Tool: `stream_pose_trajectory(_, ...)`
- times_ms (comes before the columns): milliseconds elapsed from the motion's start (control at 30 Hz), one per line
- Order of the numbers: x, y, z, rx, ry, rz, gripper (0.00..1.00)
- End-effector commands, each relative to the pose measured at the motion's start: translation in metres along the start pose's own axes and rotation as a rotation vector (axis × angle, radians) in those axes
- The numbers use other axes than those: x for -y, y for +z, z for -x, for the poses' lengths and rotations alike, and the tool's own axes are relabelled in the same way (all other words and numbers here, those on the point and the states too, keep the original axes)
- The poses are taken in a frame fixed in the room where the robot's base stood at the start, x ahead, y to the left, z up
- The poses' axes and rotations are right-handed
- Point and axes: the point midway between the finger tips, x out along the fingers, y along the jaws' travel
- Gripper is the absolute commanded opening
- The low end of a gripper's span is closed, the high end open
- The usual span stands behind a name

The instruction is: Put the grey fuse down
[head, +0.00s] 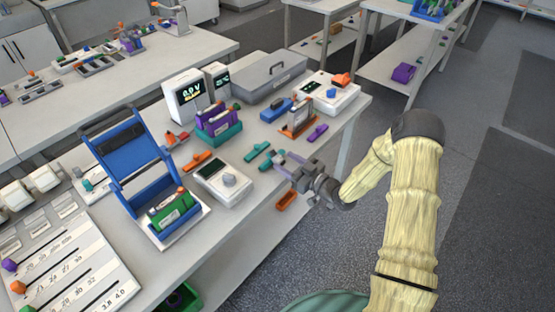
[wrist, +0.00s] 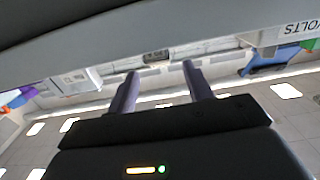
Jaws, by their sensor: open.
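My gripper (head: 280,163) is at the front edge of the bench, just right of two small teal pieces (head: 262,155). In the wrist view its two fingers (wrist: 160,72) stand apart with nothing held between them. I cannot make out a grey fuse for certain in either view. A small dark grey block (wrist: 158,57) shows beyond the fingertips in the wrist view, too small to name. Near the fingers in the head view, grey parts blend with my gripper.
The white bench (head: 262,196) holds a white meter with a knob (head: 222,182), a blue-framed stand (head: 127,158), a purple battery holder (head: 217,122), a grey case (head: 262,77) and a purple piece (head: 317,133). Floor is open at right.

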Motion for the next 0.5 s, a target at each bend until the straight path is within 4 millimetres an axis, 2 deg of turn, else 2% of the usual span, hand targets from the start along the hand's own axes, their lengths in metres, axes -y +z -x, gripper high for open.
stream_pose_trajectory(300,0.001,-0.004,-0.041,-0.001,-0.003,0.0,0.51)
stream_pose_trajectory(500,0.0,-0.002,-0.051,0.0,0.0,-0.001,0.51)
